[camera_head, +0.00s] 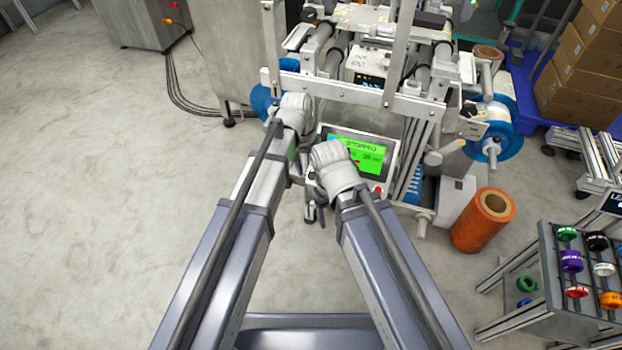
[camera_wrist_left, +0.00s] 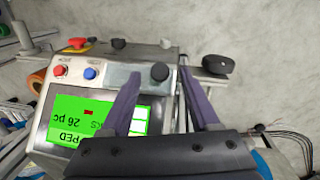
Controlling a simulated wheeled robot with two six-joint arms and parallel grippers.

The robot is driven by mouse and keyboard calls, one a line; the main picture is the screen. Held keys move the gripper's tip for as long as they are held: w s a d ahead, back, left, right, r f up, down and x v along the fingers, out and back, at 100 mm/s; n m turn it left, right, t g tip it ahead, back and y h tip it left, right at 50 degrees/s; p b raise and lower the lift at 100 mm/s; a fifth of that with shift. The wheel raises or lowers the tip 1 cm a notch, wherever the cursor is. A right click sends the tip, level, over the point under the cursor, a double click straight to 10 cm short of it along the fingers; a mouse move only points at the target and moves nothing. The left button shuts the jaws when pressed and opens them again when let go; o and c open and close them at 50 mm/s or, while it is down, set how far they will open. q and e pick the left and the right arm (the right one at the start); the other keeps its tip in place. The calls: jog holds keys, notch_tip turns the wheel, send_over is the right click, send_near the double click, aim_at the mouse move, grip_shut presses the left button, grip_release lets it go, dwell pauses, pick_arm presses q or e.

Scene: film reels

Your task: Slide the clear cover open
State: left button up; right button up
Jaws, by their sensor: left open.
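The machine's control box shows a green screen in the head view (camera_head: 362,153) and in the left wrist view (camera_wrist_left: 85,120). A pale, see-through-looking panel (camera_wrist_left: 122,76), which seems to be the clear cover, lies above the screen in the left wrist view, with a black knob (camera_wrist_left: 160,72) at its right end. My left gripper (camera_wrist_left: 161,82) is open, its two purple fingers reaching toward the panel on either side of the knob. Contact cannot be told.
A red button (camera_wrist_left: 60,70) and a blue button (camera_wrist_left: 90,73) sit beside the panel. A second black knob (camera_wrist_left: 218,64) stands to the right. An orange roll (camera_head: 483,220) and a rack of coloured reels (camera_head: 545,270) stand right of the machine. The floor at left is clear.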

pick_arm(q)
notch_tip(320, 180, down, 2)
jog(key=shift+d+b, duration=0.1)
jog(key=shift+b, duration=0.4)
jog(key=shift+r, duration=0.1)
jog(key=shift+c, duration=0.3)
grip_shut()
dwell(0.7)
